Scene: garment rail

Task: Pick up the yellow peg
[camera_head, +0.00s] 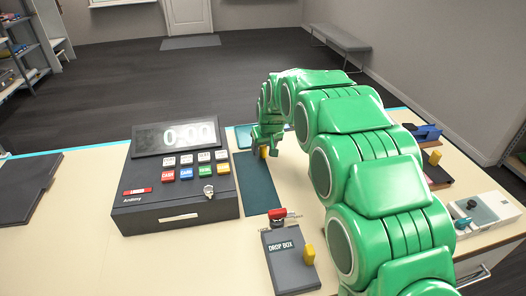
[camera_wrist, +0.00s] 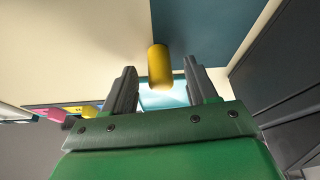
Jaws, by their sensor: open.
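The yellow peg (camera_wrist: 159,62) is a short rounded cylinder. In the wrist view it stands out between the two fingers of my gripper (camera_wrist: 160,75), with a gap on each side. My gripper (camera_head: 264,149) is open and empty. In the head view the yellow peg (camera_head: 264,153) shows partly beneath my gripper, at the far end of the dark teal mat (camera_head: 258,188). My fingers partly hide it there, and I cannot tell how far down beside it they reach.
A black cash register (camera_head: 178,190) stands left of the mat. A drop box (camera_head: 288,270) with a yellow part (camera_head: 309,254) lies in front. Another yellow piece (camera_head: 435,157) and a grey device (camera_head: 484,212) are at the right. My arm hides part of the table.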

